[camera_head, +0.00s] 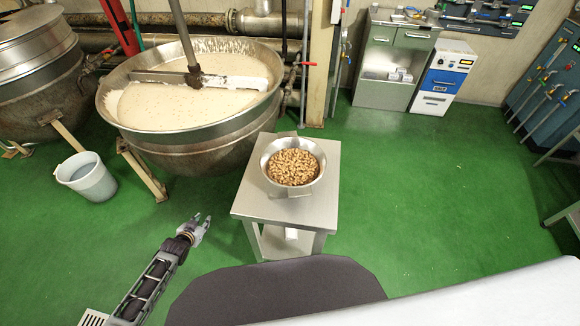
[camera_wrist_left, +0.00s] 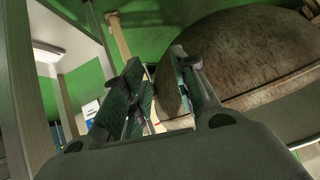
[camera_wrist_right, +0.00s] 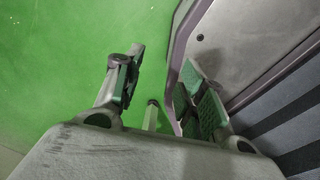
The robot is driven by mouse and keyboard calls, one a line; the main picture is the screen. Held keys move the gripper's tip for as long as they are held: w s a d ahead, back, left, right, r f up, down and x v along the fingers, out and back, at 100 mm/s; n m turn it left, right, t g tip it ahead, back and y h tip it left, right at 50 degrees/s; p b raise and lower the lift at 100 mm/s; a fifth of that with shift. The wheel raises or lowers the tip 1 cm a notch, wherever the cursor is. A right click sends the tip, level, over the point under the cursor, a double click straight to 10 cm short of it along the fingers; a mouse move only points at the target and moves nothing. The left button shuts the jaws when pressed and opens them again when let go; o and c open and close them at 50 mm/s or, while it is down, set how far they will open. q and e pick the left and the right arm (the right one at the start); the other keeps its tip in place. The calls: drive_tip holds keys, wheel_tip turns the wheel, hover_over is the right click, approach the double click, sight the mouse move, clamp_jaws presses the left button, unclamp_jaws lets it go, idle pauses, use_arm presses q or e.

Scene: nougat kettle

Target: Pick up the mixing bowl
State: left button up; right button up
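The mixing bowl (camera_head: 292,165) is a metal bowl filled with brown nuts, with flat tabs at its back and front rim. It stands upright on a small steel table (camera_head: 262,204) in the head view. My left gripper (camera_head: 203,224) is open and empty, in front of and to the left of the table, apart from the bowl. It also shows open in the left wrist view (camera_wrist_left: 158,82). My right gripper (camera_wrist_right: 163,75) is open and empty in the right wrist view, and is out of the head view. The bowl is not seen in either wrist view.
A large kettle (camera_head: 190,143) of pale mix with a stirrer stands behind left of the table. A grey bucket (camera_head: 88,177) is on the floor at left. A steel cabinet (camera_head: 393,62) and a blue-white machine (camera_head: 442,78) stand at the back wall. Green floor at right is clear.

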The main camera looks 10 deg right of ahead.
use_arm(q)
drive_tip(key=w+d+r+t+h, duration=0.1)
drive_tip(key=w+d+r, duration=0.1)
drive_tip(key=d+r, duration=0.45)
drive_tip(key=w+d+r+t+h, duration=0.15)
drive_tip(key=d+r, duration=0.25)
drive_tip(key=r, duration=0.5)
drive_tip(key=s+d+r+n+h, duration=0.1)
drive_tip(key=s+d+r+h, duration=0.1)
drive_tip(key=d+r, duration=0.3)
drive_tip(key=s+d+r+n+h, duration=0.2)
drive_tip(key=d+r, duration=0.3)
drive_tip(key=r, duration=0.6)
drive_tip(key=shift+d+g, duration=0.35)
drive_tip(key=shift+g, duration=0.1)
use_arm(e)
drive_tip(key=shift+s, duration=0.1)
drive_tip(key=shift+s, duration=0.1)
use_arm(q)
drive_tip(key=x, duration=0.8)
drive_tip(key=shift+w+d+f, duration=0.1)
drive_tip(key=shift+w, duration=0.05)
drive_tip(key=shift+w+d, duration=0.15)
use_arm(e)
drive_tip(key=shift+s, duration=0.55)
